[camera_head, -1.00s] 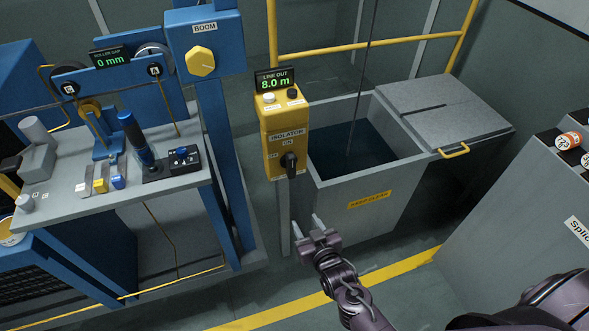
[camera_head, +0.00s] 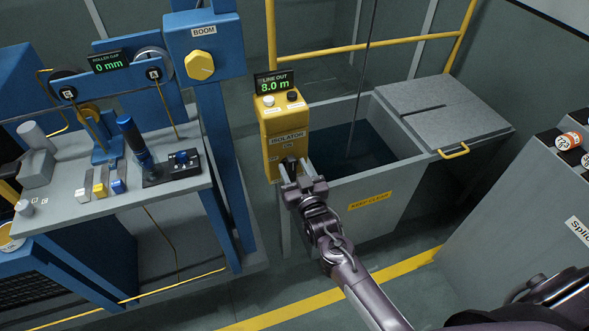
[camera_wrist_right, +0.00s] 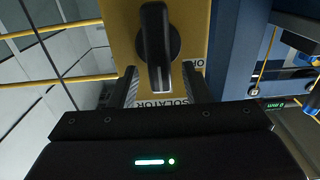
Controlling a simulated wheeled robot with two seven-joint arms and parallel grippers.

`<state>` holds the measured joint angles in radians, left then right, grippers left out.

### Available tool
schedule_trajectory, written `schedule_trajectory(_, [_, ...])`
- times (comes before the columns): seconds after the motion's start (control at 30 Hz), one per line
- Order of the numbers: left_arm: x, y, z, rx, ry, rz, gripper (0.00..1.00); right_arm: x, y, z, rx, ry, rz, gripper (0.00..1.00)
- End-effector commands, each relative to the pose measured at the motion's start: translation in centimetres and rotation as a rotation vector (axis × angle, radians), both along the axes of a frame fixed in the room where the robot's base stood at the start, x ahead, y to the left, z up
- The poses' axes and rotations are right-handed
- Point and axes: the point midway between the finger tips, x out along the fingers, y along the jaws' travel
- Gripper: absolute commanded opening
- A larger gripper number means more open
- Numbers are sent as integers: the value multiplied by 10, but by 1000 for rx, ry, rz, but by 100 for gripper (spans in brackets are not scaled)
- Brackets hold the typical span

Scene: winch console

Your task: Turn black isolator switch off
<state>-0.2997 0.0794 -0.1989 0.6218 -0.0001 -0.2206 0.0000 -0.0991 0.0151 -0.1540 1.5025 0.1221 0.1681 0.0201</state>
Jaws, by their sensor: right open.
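The yellow isolator box (camera_head: 272,128) stands at the front left corner of the grey tank, with an "ISOLATOR" label on its face. Its black isolator switch (camera_wrist_right: 157,45) has a bar-shaped handle, upright in the right wrist view. My right gripper (camera_head: 296,168) is right at the switch and hides most of it in the head view. In the right wrist view the open fingers (camera_wrist_right: 160,82) lie on either side of the handle's line, with a gap each side. I see no grip on the handle. My left gripper is not in view.
A line-out display reading 8.0 m (camera_head: 274,83) and two buttons top the box. The open grey tank (camera_head: 340,178) is to the right, with a lid (camera_head: 445,108). A blue boom post (camera_head: 215,150) and a lever console (camera_head: 65,200) stand left.

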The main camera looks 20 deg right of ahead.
Motion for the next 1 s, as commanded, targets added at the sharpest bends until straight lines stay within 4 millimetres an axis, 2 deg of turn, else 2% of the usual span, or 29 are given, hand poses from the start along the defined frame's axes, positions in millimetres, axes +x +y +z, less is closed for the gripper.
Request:
schedule_trajectory(0.13, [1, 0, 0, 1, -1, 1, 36, 0, 0, 0, 0, 0, 0, 44])
schedule_trajectory(0.17, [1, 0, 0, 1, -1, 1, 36, 0, 0, 0, 0, 1, 0, 41])
schedule_trajectory(0.4, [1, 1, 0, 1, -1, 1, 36, 0, 0, 0, 0, 1, 0, 10])
schedule_trajectory(0.5, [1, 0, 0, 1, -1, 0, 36, 0, 0, 0, 0, 1, 0, 0])
schedule_trajectory(0.77, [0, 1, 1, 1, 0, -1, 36, 0, 0, 0, -30, 0, 0, 0])
schedule_trajectory(1.0, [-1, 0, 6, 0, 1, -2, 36, 0, 3, 0, -155, -3, 1, 0])
